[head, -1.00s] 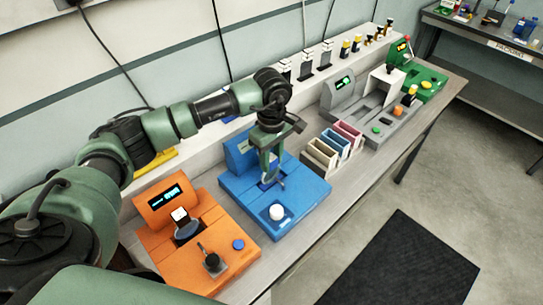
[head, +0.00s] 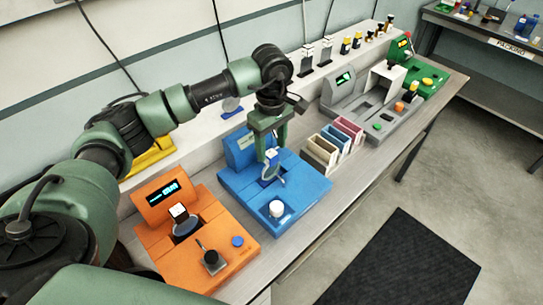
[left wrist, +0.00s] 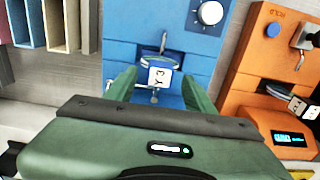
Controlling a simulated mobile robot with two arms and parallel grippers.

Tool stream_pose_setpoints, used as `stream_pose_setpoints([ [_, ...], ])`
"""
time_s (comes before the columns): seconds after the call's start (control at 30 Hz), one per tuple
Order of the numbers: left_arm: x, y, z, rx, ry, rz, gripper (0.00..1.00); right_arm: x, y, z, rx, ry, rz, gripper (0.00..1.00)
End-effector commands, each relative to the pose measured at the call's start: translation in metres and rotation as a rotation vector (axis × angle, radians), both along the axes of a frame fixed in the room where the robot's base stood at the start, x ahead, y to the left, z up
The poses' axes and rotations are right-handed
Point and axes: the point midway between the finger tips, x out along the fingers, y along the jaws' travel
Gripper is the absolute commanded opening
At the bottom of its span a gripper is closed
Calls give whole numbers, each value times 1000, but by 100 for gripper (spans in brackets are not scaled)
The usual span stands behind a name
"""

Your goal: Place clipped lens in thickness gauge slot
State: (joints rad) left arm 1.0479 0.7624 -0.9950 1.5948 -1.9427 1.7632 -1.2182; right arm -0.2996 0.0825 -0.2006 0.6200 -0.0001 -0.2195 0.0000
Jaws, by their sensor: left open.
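A lens in a white-topped clip (head: 271,156) stands in the slot of the blue device (head: 302,187). In the left wrist view the clip (left wrist: 159,78) shows a "Y3" label, and its lens (left wrist: 160,59) sits at the blue device's recess. My left gripper (head: 269,145) is open just above the clip. In the left wrist view its fingers (left wrist: 158,80) flank the clip with gaps on both sides. A second clipped lens (head: 185,224) stands in the orange device (head: 210,270). My right gripper is not in view.
Coloured bins (head: 335,144) stand right of the blue device. Beyond them are a grey device (head: 372,105) and a green device (head: 430,82). A back shelf (head: 215,125) holds several clips and a yellow stand (head: 152,158). The bench's front strip is clear.

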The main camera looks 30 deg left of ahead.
Motion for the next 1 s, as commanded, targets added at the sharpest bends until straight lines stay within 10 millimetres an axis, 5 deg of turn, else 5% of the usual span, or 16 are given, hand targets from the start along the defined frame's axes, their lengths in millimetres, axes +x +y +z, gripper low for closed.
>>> stream_pose_setpoints([
  [0.4,1,0,75,-1,-3,0,54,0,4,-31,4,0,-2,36],
  [1.0,0,0,84,0,0,0,54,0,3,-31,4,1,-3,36],
])
